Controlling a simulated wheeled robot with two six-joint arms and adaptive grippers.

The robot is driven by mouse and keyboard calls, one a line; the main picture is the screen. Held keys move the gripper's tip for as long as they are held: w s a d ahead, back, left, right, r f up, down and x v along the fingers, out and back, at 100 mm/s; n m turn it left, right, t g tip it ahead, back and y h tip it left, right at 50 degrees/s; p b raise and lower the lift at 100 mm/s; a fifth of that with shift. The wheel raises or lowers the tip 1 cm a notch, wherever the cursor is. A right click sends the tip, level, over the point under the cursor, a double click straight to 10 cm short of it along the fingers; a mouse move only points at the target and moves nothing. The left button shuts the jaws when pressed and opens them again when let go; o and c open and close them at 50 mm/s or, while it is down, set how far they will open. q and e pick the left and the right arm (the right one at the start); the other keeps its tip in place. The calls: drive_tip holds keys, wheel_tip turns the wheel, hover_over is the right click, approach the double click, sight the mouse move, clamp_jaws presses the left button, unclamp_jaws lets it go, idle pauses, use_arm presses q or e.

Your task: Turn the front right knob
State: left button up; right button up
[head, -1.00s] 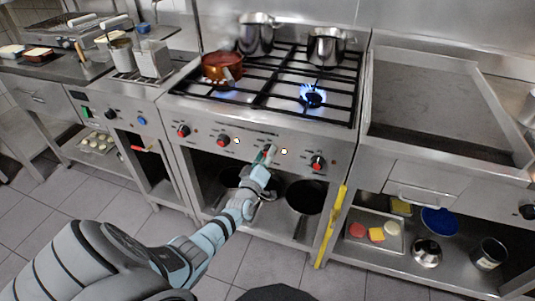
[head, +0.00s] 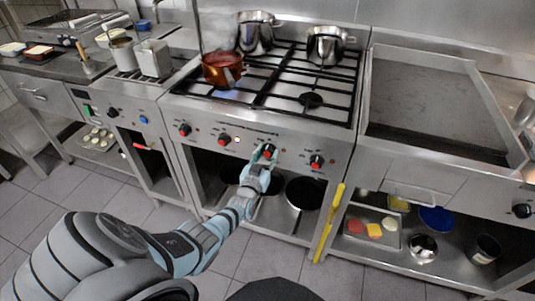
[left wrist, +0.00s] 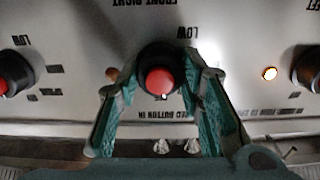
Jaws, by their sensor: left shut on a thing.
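The front right knob, black with a red cap, sits on the stove panel and shows in the left wrist view (left wrist: 160,80), under the upside-down label FRONT RIGHT. My left gripper (head: 266,153) is at this knob in the head view. In the left wrist view its teal fingers (left wrist: 160,92) stand one on each side of the knob, shut on it. The front right burner (head: 311,100) shows no flame. My right gripper is not in view.
A copper pot (head: 222,70) stands over the front left burner, with a blue glow below it. Two steel pots (head: 327,45) stand at the back. Other knobs (head: 316,161) flank the gripper. A yellow bar (head: 329,222) stands upright at the stove's right edge.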

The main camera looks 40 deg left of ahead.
use_arm(q)
drive_tip(key=shift+r+m, duration=0.1)
drive_tip(key=shift+m, duration=1)
drive_tip(key=o, duration=1.2)
drive_tip(key=shift+w, duration=0.1)
drive_tip(key=shift+c, duration=0.2)
drive_tip(key=v, duration=1.2)
